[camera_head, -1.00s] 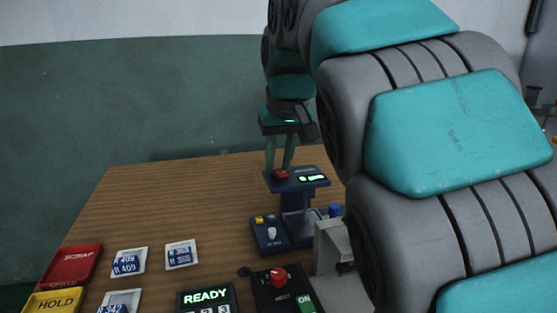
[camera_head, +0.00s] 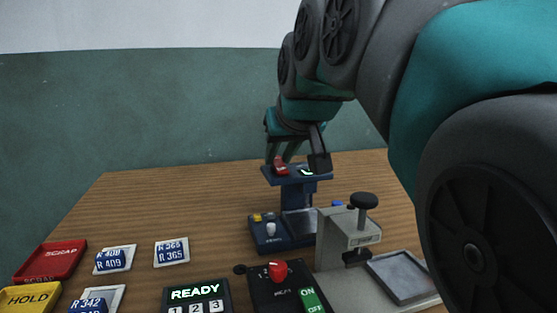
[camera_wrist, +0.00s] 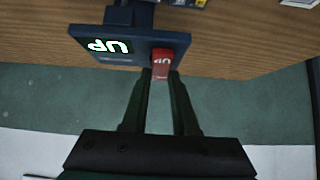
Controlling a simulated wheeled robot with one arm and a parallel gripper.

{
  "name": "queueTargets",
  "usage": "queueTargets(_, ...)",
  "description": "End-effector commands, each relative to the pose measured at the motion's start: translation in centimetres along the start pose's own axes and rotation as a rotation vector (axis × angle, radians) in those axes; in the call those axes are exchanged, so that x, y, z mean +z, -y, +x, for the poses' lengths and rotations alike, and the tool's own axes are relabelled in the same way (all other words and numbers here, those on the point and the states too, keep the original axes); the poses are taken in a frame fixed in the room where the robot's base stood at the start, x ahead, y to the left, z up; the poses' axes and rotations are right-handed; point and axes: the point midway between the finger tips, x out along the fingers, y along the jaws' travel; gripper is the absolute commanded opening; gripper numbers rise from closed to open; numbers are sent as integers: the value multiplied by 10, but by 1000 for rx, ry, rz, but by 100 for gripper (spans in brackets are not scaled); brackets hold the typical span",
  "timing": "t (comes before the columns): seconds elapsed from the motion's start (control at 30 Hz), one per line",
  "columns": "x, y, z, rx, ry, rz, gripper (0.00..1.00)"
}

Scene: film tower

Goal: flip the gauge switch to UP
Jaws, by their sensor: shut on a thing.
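The gauge (camera_head: 318,177) is a dark blue stand with a flat top that carries a small lit display (camera_head: 307,172) and a red switch (camera_head: 280,168). In the wrist view the display (camera_wrist: 104,46) glows with the word UP, upside down in the picture. The red switch (camera_wrist: 162,62) is beside it at the edge of the gauge top. My gripper (camera_wrist: 161,76) has its two fingertips on either side of the red switch, shut on it. In the head view my gripper (camera_head: 281,157) is over the left part of the gauge top.
A grey clamp stand (camera_head: 335,240) with a black knob is right of the gauge. In front are a black box with a red knob (camera_head: 278,271) and a READY panel (camera_head: 196,294). Labelled cards and red and yellow trays (camera_head: 50,262) lie left. The wood table behind them is clear.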

Motion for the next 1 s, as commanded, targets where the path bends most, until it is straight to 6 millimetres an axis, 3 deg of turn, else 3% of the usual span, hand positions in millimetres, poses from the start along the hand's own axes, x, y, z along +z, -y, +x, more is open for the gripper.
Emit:
queueTargets(0.13,0,0,0,0,1,0,0)
queueTargets(0.17,0,0,0,0,1,0,28)
queueTargets(0.43,0,0,0,0,2,0,57)
queueTargets(0.77,0,0,-3,0,1,0,57)
queueTargets(1.0,0,0,-30,-1,0,1,57)
